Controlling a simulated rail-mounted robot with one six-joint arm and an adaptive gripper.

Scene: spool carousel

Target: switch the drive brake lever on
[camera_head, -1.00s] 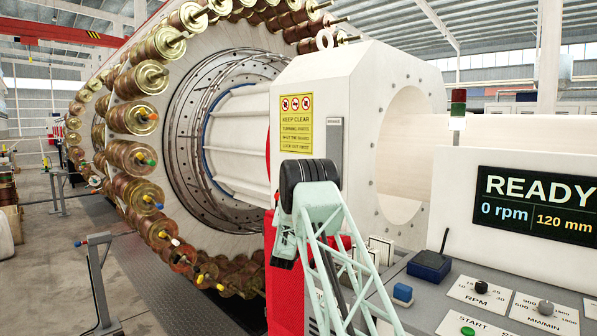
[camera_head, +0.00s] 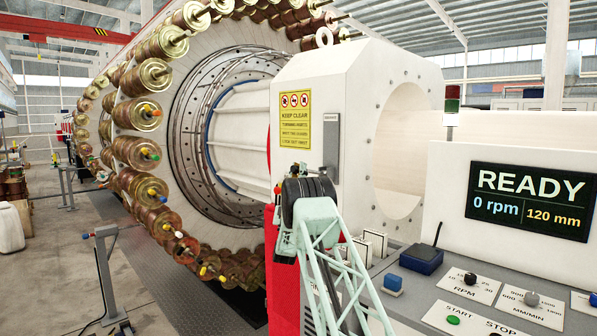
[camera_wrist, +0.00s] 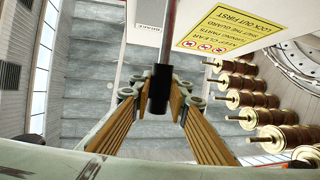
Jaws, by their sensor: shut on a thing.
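The brake lever shows in the wrist view as a grey rod with a black grip (camera_wrist: 160,88), hanging down from the top of the picture. My gripper (camera_wrist: 157,93) has one finger on each side of the black grip and is shut on it. In the head view the grey brake plate (camera_head: 331,148) is on the white housing, right of the yellow warning sign (camera_head: 295,119). My arm stands in front of the plate's lower end there and mostly hides the lever and my gripper.
The console with the READY screen (camera_head: 528,201) stands at the right. The carousel with several copper spools (camera_head: 137,114) is at the left, and spools (camera_wrist: 260,105) also show right of my gripper in the wrist view. A post (camera_head: 104,270) stands on the open floor at left.

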